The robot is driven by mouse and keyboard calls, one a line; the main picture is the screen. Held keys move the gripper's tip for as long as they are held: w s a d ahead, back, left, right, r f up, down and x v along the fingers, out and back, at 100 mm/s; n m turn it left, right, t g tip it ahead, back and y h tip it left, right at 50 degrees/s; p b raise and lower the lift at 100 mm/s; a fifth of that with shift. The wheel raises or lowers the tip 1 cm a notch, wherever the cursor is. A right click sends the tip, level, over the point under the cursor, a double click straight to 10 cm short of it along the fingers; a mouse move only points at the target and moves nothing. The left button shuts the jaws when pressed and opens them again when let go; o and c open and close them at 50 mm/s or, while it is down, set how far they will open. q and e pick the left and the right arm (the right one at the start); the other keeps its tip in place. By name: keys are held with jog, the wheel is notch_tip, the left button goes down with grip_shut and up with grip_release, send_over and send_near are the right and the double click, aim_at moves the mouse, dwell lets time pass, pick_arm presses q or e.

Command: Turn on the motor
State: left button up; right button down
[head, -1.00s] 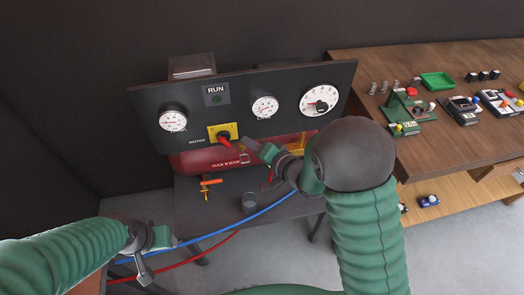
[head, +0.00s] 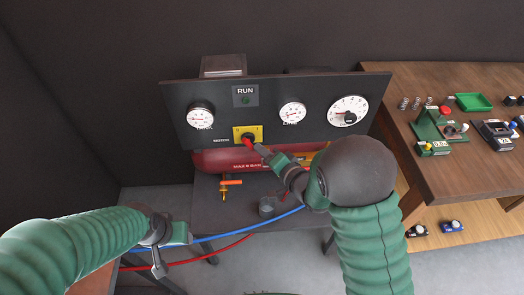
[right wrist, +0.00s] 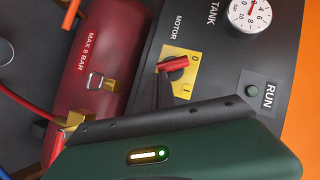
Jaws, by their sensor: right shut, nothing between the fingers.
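The motor switch is a red rotary handle (head: 248,139) on a yellow plate (head: 237,133), beside the MOTOR label on the dark panel. In the right wrist view the red handle (right wrist: 173,65) points toward the 0 mark, with the I mark on another side. My right gripper (head: 260,149) is shut and empty, its tip close beside the handle at lower right; I cannot tell whether it touches. The dark finger (right wrist: 164,92) partly covers the plate. The RUN lamp (head: 246,100) above looks dark green, unlit.
The panel (head: 300,88) carries several gauges and stands above a red tank (head: 222,160) on a dark table. An orange-handled valve (head: 229,183) and a grey cup (head: 267,207) sit in front. Blue and red hoses run below. A wooden bench (head: 465,165) with devices stands right.

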jog(key=shift+f+m+t+y+b, duration=0.3)
jog(key=shift+m+b, duration=0.2)
jog(key=shift+b, duration=0.2)
jog(key=shift+a+f+m+t+y+b, duration=0.15)
jog(key=shift+f+m+t+y+b, duration=0.25)
jog(key=shift+m+b, duration=0.45)
jog(key=shift+a+f+m+t+y+b, duration=0.1)
jog(key=shift+f+m+t+y+b, duration=0.25)
jog(key=shift+m+b, duration=0.5)
jog(key=shift+a+f+m+t+y+b, duration=0.2)
jog(key=shift+m+t+b, duration=0.4)
jog(key=shift+b, duration=0.4)
jog(key=shift+a+f+m+t+b, duration=0.15)
jog(key=shift+m+t+b, duration=0.3)
jog(key=shift+m, duration=0.3)
jog(key=shift+a+f+m+t+b, duration=0.15)
jog(key=shift+m+t+b, duration=0.25)
jog(key=shift+m, duration=0.35)
jog(key=shift+a+f+y+b, duration=0.1)
jog(key=shift+a+y+b, duration=0.15)
jog(key=shift+a+b, duration=0.1)
